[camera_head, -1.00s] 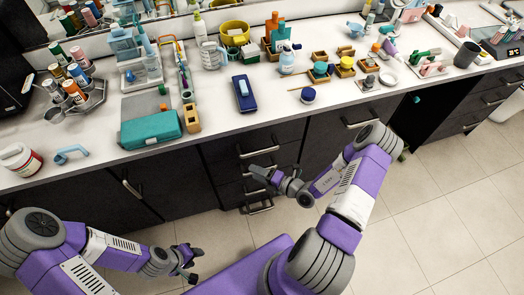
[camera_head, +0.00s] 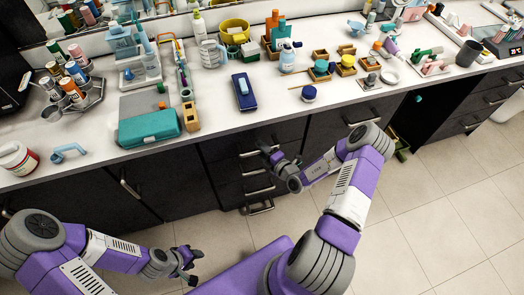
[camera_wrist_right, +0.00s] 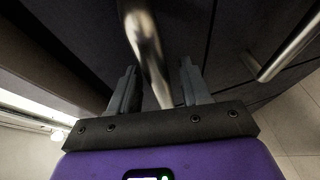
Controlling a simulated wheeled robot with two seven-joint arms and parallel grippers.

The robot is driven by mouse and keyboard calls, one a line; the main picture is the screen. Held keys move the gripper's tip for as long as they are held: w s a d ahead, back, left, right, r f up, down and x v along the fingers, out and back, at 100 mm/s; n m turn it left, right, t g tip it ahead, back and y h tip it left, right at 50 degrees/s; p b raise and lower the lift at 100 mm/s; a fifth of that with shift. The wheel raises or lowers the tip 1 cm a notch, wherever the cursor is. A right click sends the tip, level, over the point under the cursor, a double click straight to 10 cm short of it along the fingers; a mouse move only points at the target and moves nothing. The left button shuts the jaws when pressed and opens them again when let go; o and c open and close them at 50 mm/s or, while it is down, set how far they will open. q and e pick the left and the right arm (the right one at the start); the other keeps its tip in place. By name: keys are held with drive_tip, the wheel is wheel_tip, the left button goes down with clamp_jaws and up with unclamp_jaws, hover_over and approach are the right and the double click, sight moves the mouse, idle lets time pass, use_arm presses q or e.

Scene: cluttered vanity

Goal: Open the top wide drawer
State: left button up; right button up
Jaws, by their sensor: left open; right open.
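A stack of dark drawers (camera_head: 228,172) with metal bar handles is under the counter, left of my right gripper. The top drawer's handle (camera_head: 250,154) is beside my right gripper (camera_head: 270,153). In the right wrist view, the right gripper (camera_wrist_right: 158,78) is open, with a metal bar handle (camera_wrist_right: 147,42) running between its two fingers. I cannot tell whether the fingers touch the bar. The drawer fronts look closed. My left gripper (camera_head: 188,262) is open and empty, low over the floor, away from the cabinets.
A second metal handle (camera_wrist_right: 292,45) is to the right in the wrist view. The counter (camera_head: 215,140) above is crowded, with a teal case (camera_head: 150,128) and a blue box (camera_head: 243,92) near its front. The tiled floor (camera_head: 440,210) at the right is clear.

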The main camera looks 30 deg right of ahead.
clamp_jaws()
drive_tip(key=shift+s, duration=0.1)
